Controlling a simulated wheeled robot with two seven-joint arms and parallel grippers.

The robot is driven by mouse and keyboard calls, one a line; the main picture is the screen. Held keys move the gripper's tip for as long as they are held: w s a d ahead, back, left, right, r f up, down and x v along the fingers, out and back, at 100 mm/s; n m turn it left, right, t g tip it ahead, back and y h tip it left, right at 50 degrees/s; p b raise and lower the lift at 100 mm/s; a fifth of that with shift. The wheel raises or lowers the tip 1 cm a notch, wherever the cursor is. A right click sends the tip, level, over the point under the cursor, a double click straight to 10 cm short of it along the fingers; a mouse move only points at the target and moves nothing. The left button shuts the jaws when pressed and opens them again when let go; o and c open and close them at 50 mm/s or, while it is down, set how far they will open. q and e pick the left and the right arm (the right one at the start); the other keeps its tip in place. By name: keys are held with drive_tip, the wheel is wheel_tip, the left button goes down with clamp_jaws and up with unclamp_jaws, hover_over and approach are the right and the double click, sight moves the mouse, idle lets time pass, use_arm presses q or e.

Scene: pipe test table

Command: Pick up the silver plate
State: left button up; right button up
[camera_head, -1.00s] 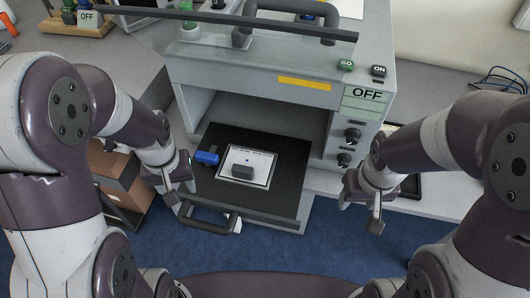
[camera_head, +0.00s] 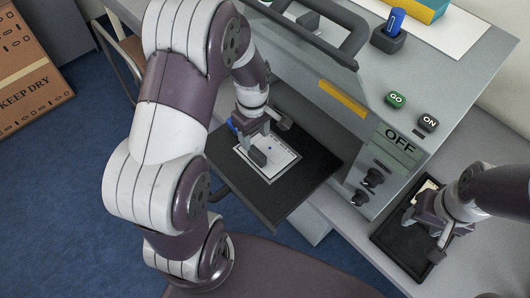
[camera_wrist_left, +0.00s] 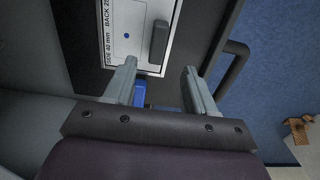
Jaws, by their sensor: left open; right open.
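A pale sheet with printed markings (camera_head: 283,163) lies on the black pulled-out shelf (camera_head: 300,190). A grey block (camera_head: 258,157) sits on the sheet; it also shows in the left wrist view (camera_wrist_left: 159,40). I cannot tell for sure which piece is the silver plate. My left gripper (camera_head: 264,138) is open above the shelf. In the left wrist view its two fingers (camera_wrist_left: 159,68) are apart with nothing gripped, and the block lies beyond their tips. My right gripper (camera_head: 437,238) is open over a black tray (camera_head: 394,243) at the right; its fingertips are hard to make out.
A blue piece (camera_wrist_left: 139,93) lies on the shelf near the left fingers. The grey machine (camera_head: 330,120) has a raised dark handle (camera_head: 350,30) and knobs beside the shelf. A cardboard box (camera_head: 30,70) stands far left. Blue floor lies open at left.

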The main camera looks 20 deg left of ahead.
sight(257, 152)
use_arm(q)
wheel_tip(257, 152, down, 8)
drive_tip(key=shift+d+f, duration=0.15)
drive_tip(key=shift+f, duration=0.05)
drive_tip(key=shift+w+d+f, duration=0.1)
drive_tip(key=shift+w+f, duration=0.1)
drive_tip(key=shift+f, duration=0.1)
clamp_jaws()
